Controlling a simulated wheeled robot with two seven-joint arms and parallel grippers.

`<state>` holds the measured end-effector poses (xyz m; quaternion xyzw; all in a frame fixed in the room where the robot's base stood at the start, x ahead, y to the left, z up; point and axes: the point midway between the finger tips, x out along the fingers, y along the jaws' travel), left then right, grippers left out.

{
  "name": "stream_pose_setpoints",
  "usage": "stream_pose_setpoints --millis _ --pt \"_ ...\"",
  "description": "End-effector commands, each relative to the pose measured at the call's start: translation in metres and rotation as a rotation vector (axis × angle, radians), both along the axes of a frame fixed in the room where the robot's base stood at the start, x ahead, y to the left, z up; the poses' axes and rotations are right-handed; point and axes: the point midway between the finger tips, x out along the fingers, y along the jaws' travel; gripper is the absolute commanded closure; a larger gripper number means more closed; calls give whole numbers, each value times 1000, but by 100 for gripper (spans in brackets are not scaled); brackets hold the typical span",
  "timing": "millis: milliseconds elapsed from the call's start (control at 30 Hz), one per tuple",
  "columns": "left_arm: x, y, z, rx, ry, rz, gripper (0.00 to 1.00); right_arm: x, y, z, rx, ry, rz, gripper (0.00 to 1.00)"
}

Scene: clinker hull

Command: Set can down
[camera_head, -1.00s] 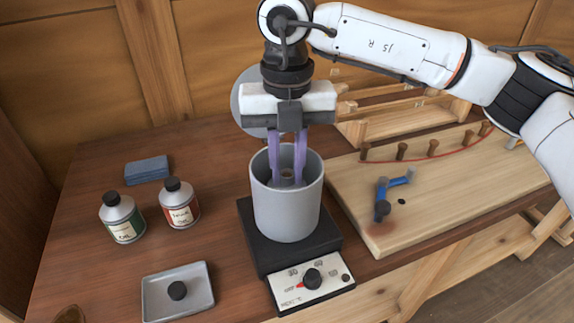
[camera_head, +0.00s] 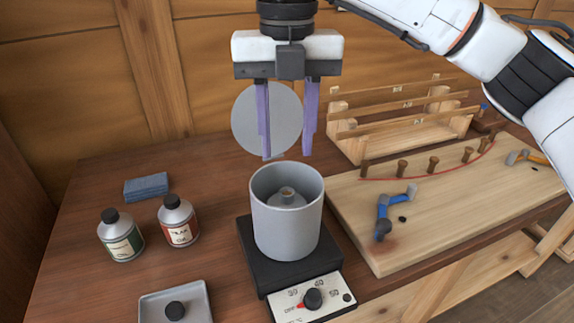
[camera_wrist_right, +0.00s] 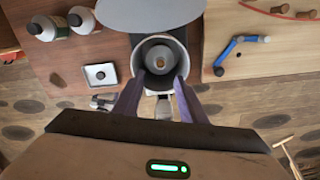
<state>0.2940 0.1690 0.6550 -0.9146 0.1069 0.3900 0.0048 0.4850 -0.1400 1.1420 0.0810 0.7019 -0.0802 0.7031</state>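A grey cylindrical can (camera_head: 286,222) stands upright on the black hot plate (camera_head: 257,262). It also shows in the right wrist view (camera_wrist_right: 145,56), from above. Inside it is a grey piece with a small brownish top (camera_head: 287,193); its lower part is hidden. My right gripper (camera_head: 286,158) is above the can and apart from it. Its two purple fingers are spread, with nothing between them. In the wrist view the fingertips (camera_wrist_right: 157,82) lie on either side of the can's near edge. My left gripper is not in view.
Two bottles with black caps, one green-labelled (camera_head: 121,238) and one red-labelled (camera_head: 179,223), stand left. A grey tray (camera_head: 150,307) is at front left, a blue block (camera_head: 146,187) behind. A grey disc (camera_head: 243,125) is behind my gripper. A wooden board (camera_head: 440,215) with pegs lies right.

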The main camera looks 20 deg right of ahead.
Motion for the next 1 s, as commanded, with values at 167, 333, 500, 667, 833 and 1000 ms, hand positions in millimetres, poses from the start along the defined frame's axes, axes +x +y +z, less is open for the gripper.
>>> stream_pose_setpoints --millis 167,333,500,667,833,1000 --pt "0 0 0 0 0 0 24 0 0 22 1 -1 0 62" --pt "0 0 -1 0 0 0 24 0 0 27 -1 1 2 62" --pt "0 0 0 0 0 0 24 0 0 27 -1 1 1 62" --pt "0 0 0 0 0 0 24 0 0 27 -1 1 1 62" --pt "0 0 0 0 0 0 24 0 0 26 -1 1 1 62" --pt "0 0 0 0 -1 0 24 0 0 26 -1 1 1 62"
